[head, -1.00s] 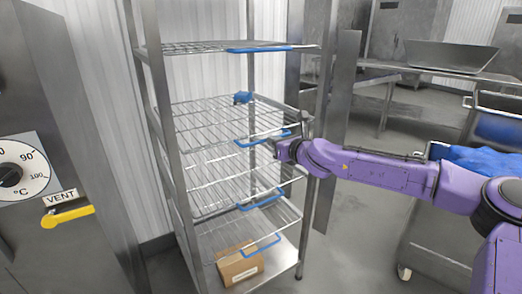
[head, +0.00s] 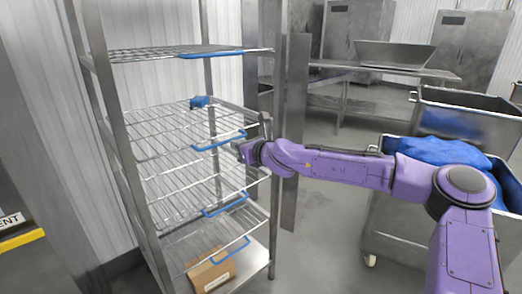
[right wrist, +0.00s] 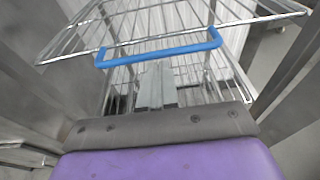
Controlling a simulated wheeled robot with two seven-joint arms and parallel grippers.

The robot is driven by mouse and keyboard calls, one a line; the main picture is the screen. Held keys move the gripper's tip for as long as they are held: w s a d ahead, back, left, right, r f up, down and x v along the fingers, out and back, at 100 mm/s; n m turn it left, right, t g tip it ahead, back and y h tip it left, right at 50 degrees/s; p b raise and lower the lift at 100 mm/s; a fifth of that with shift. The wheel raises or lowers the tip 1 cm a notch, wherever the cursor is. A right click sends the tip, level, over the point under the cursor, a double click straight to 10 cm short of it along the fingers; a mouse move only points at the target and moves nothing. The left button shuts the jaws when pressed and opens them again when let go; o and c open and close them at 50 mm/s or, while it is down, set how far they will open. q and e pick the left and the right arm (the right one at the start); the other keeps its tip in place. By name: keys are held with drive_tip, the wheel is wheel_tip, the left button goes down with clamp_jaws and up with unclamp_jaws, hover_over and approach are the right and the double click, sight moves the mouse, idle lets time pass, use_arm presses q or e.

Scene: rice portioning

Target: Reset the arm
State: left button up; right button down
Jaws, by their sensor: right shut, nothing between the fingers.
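My right arm comes in from the right in the head view, and its purple links reach across to the wire rack. My right gripper (head: 242,150) is at the front edge of the rack, near a middle shelf's blue handle (head: 218,141). In the right wrist view my right gripper (right wrist: 156,72) shows with its fingers together and nothing between them. The blue handle (right wrist: 160,49) lies just ahead of the fingertips there; I cannot tell whether they touch. My left gripper is not in view.
The steel rack (head: 118,150) has several wire shelves with blue handles. A small blue item (head: 200,101) lies on one shelf, a cardboard box (head: 212,273) at the bottom. A cart with blue cloth (head: 440,152) stands right. A steel table (head: 390,68) is behind. Open floor (head: 325,240) lies between.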

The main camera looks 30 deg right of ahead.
drive_tip(key=v, duration=1.1)
drive_tip(key=s+a+f+n+g+h, duration=0.1)
drive_tip(key=s+a+f+n+g, duration=0.15)
drive_tip(key=f+n, duration=0.4)
drive_tip(key=s+a+f+n+g+h, duration=0.1)
drive_tip(key=s+a+f+n, duration=0.15)
drive_tip(key=f, duration=0.75)
drive_tip(key=s+a+f+n+g+h, duration=0.1)
drive_tip(key=s+a+f+n+g, duration=0.15)
drive_tip(key=f+n, duration=0.45)
drive_tip(key=s+d+f+n+g+h, duration=0.1)
drive_tip(key=s+f+n+g, duration=0.2)
drive_tip(key=s+f+n, duration=0.3)
drive_tip(key=s+d+f+n+g+h, duration=0.1)
drive_tip(key=s+f+n, duration=0.4)
drive_tip(key=s+f, duration=1.2)
drive_tip(key=s+d+g, duration=0.1)
drive_tip(key=s+g, duration=0.1)
drive_tip(key=s, duration=0.3)
drive_tip(key=shift+f+n+h+p, duration=0.15)
drive_tip(key=shift+n+h+p, duration=0.15)
drive_tip(key=shift+n+p, duration=0.1)
drive_tip(key=shift+s+d, duration=0.1)
drive_tip(key=shift+d, duration=0.05)
